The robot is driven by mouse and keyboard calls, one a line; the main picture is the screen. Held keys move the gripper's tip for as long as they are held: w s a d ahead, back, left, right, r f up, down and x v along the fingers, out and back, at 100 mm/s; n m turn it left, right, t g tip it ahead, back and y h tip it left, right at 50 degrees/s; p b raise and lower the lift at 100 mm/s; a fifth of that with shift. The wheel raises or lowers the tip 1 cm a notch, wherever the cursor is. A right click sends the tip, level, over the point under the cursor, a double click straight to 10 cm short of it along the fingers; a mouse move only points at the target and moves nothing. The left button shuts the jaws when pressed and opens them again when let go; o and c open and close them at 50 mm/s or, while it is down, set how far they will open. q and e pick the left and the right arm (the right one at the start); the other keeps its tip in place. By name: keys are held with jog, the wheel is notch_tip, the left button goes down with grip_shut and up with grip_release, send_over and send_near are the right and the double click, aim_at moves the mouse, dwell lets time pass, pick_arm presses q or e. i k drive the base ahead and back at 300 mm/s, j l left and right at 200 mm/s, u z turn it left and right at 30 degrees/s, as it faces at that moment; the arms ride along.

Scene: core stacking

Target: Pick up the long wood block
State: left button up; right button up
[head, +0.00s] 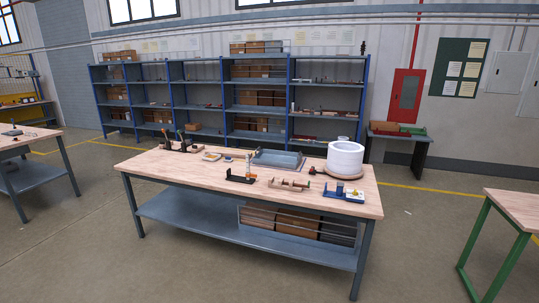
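A light brown wooden piece (289,184), long and low, lies near the front edge of the wood-topped workbench (170,172). It may be the long wood block, but it is too small to be sure; it seems to have small raised parts on it. Neither of my grippers is in the head view, and nothing touches the piece.
Close by are a dark bracket (240,179) with a small upright item, a blue-based fixture (344,194) and a grey-blue tray (278,159). A white cylinder (345,160) stands at the right. The floor before the bench (190,265) is clear. A green-legged table (510,207) stands right.

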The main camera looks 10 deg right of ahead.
aim_at(223, 153)
jog(key=u, duration=0.7)
jog(key=i+j+u, duration=0.15)
jog(key=i+u, duration=0.4)
jog(key=i, duration=3.75)
